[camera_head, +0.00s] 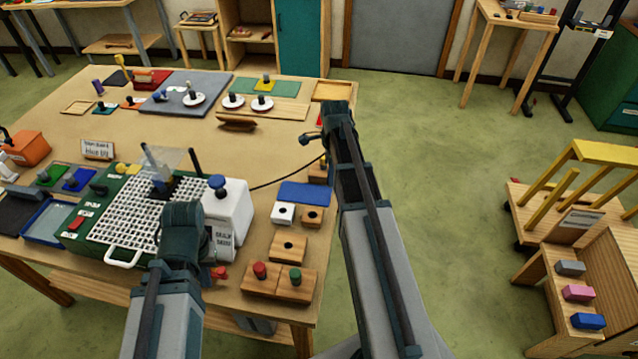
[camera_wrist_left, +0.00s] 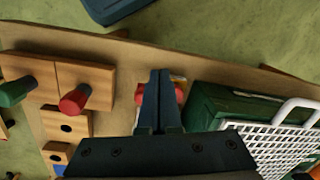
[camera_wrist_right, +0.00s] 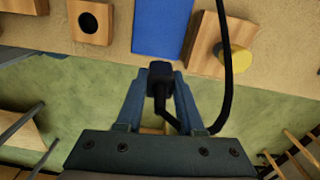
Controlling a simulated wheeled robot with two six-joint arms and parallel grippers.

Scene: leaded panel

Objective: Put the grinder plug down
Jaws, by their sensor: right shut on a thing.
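The grinder plug (camera_wrist_right: 160,78) is black and sits between the fingertips of my right gripper (camera_wrist_right: 160,95), which is shut on it. Its black cord (camera_wrist_right: 228,80) loops away in the right wrist view. In the head view the cord (camera_head: 285,178) runs to the white grinder (camera_head: 228,225), and my right arm reaches over the table's right edge. My left gripper (camera_wrist_left: 160,98) has its fingers together with nothing seen between them. It is low beside the grinder, near a red part (camera_wrist_left: 180,92) partly hidden behind the fingers.
A blue pad (camera_head: 304,194) lies on the table near the right edge. A white socket block (camera_head: 283,213), a wooden block with a hole (camera_head: 289,248) and wooden blocks with red and green knobs (camera_head: 280,282) stand nearby.

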